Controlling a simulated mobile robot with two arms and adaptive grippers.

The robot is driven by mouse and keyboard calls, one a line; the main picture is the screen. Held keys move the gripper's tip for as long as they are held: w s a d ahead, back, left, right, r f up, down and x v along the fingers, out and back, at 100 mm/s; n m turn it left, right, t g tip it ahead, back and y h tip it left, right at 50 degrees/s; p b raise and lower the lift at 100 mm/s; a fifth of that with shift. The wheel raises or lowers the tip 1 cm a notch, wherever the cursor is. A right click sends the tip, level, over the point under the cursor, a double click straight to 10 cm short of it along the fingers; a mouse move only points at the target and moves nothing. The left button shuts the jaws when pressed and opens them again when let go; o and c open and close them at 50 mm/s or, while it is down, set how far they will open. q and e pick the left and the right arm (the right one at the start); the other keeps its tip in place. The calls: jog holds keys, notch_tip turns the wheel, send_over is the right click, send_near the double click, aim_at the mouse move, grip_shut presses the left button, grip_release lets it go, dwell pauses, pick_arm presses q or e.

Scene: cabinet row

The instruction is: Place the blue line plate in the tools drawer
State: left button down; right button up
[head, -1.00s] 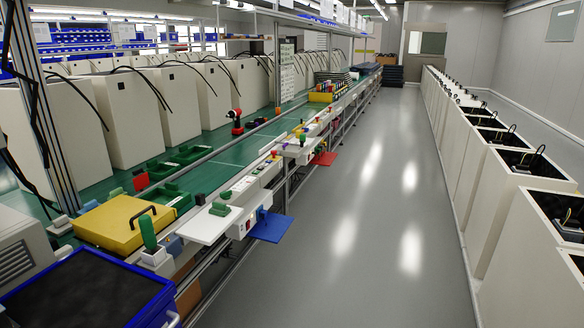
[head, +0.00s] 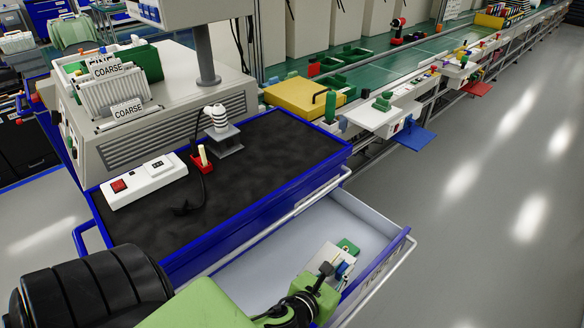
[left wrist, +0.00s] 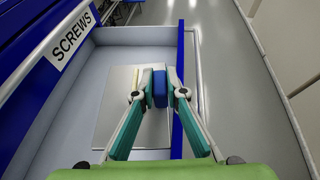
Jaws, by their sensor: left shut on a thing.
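My left gripper (left wrist: 160,90) reaches over an open drawer (left wrist: 75,110) and is shut on a blue block-like part. I take this as part of the blue line plate (left wrist: 158,89). A flat pale grey plate (left wrist: 112,120) shows under the fingers; I cannot tell whether it joins the blue part or touches the drawer floor. In the head view, my left gripper (head: 340,262) is inside the open drawer (head: 365,222) near its front panel, whose label is hard to read. My right gripper is not in view.
A panel labelled SCREWS (left wrist: 72,37) borders the drawer. The blue cabinet's black top (head: 265,150) carries a white power strip (head: 145,182), a red holder (head: 202,162) and a white ribbed part (head: 217,118). The drawer's far part is clear, with open floor to the right.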

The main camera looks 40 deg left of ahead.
pick_arm(q)
jog(key=a+f, duration=0.1)
jog(key=f, duration=0.2)
jog(key=s+a+f+m+h+b, duration=0.1)
jog(key=a+f, duration=0.1)
jog(key=f, duration=0.2)
jog(key=s+a+f+h, duration=0.1)
jog(key=a+f, duration=0.1)
jog(key=f, duration=0.2)
jog(key=shift+a+m, duration=0.2)
jog(key=shift+m, duration=0.1)
jog(key=shift+f+b, duration=0.65)
jog(key=shift+f, duration=1.3)
jog(key=shift+f, duration=0.2)
jog(key=c, duration=2)
grip_release()
jog(key=shift+c, duration=0.2)
